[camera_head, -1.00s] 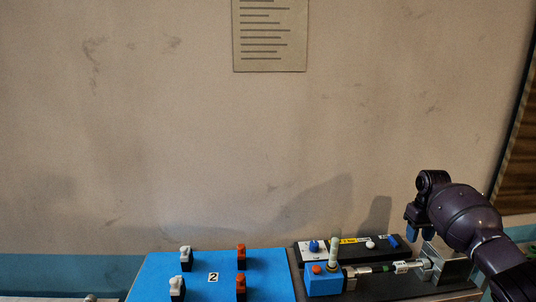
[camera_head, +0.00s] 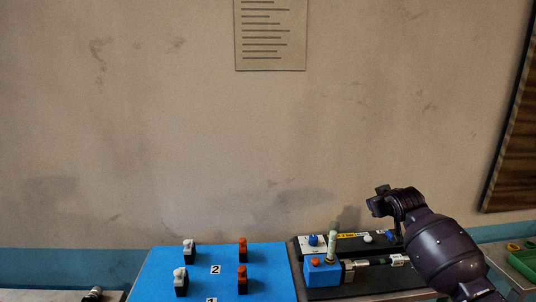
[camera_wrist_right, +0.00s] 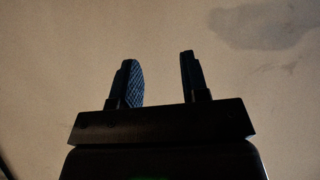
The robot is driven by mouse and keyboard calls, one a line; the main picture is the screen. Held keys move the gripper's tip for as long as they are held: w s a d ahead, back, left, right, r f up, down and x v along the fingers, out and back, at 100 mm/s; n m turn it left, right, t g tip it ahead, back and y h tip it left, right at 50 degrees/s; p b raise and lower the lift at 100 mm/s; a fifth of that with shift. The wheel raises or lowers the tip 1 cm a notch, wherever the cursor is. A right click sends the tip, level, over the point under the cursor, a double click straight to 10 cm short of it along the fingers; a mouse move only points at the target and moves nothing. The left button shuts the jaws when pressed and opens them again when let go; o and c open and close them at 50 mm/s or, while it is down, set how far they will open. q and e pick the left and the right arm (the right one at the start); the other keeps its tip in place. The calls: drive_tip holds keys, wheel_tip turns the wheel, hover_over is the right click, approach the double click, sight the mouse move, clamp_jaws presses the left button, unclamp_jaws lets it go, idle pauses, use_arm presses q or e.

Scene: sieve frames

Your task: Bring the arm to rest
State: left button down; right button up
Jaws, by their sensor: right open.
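My right arm (camera_head: 440,245) comes in from the lower right in the head view. Its gripper (camera_head: 376,202) is raised above the black test unit at the right of the bench. In the right wrist view the two fingers (camera_wrist_right: 160,82) stand apart with nothing between them, and only the bare wall (camera_wrist_right: 60,60) shows beyond them. My left gripper is in neither view.
A blue panel (camera_head: 215,270) carries white and red-orange pegs. Right of it stands a black unit (camera_head: 350,244) with a blue box (camera_head: 322,272) and an upright pale post (camera_head: 332,245). A green tray (camera_head: 524,262) sits at far right. The wall behind carries a printed sheet (camera_head: 270,35).

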drive_tip(key=s+a+f+t+y, duration=0.15)
drive_tip(key=s+a+f, duration=0.3)
drive_tip(key=s, duration=0.45)
drive_tip(key=s+a+f+t+y, duration=0.1)
drive_tip(key=s+a+f+t, duration=0.15)
drive_tip(key=s+f, duration=0.55)
drive_tip(key=s+f+m+g, duration=0.1)
drive_tip(key=s+f, duration=0.3)
drive_tip(key=s, duration=0.6)
drive_tip(key=s+d+f+g+h, duration=0.1)
drive_tip(key=s+f, duration=0.4)
drive_tip(key=s, duration=0.5)
drive_tip(key=s+f+m+g+h, duration=0.1)
drive_tip(key=s+f, duration=0.4)
drive_tip(key=s, duration=0.5)
drive_tip(key=shift+d+f+m+g, duration=0.2)
drive_tip(key=shift+f+m+g, duration=0.1)
drive_tip(key=shift+g, duration=0.3)
drive_tip(key=shift+c, duration=0.3)
